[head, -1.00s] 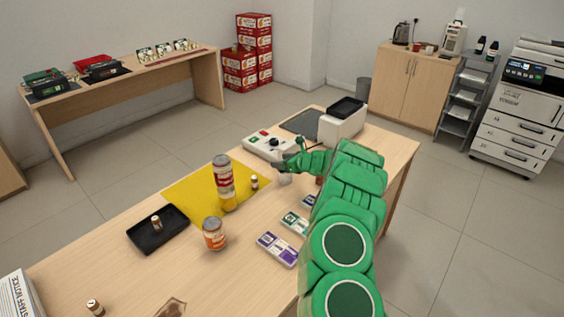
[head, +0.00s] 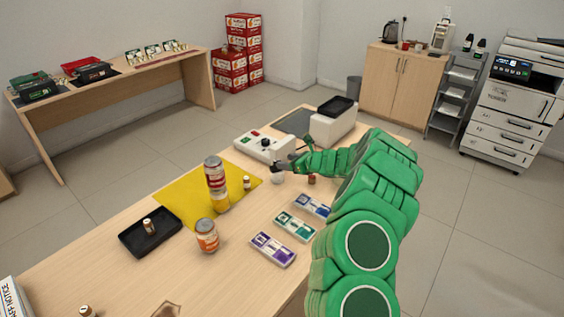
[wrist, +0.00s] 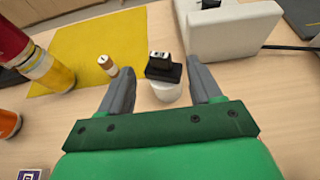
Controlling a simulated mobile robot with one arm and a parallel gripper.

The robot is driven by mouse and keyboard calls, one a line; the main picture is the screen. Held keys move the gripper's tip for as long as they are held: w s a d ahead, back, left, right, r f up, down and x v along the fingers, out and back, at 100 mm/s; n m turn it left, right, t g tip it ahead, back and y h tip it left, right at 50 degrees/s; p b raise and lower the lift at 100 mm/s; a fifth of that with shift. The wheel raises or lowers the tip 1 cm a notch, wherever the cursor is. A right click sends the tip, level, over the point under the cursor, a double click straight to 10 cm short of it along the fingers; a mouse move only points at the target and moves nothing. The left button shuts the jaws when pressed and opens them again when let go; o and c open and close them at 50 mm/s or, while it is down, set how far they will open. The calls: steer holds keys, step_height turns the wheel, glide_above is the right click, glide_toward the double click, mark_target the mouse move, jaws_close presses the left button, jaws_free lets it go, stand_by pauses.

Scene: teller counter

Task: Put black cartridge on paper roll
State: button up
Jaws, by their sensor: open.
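The black cartridge (wrist: 163,67) sits on top of the white paper roll (wrist: 166,91) in the wrist view. The roll stands upright on the counter, and the cartridge appears to rest on its top. My gripper (wrist: 161,82) is open, one finger on each side of the roll and cartridge, with gaps visible at both sides. In the head view the paper roll (head: 278,177) is a small white shape just below my gripper (head: 284,166). There the cartridge is hard to tell apart from the dark fingers.
A white device (head: 262,147) with a dark knob stands just beyond the roll. A yellow mat (head: 180,195) lies left, with a tall can (head: 215,173) and a small brown-and-white cylinder (head: 247,183). A black tray (head: 128,240), orange can (head: 207,237) and purple card (head: 272,249) are nearer.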

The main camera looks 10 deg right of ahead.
steer(key=shift+v, duration=2.05)
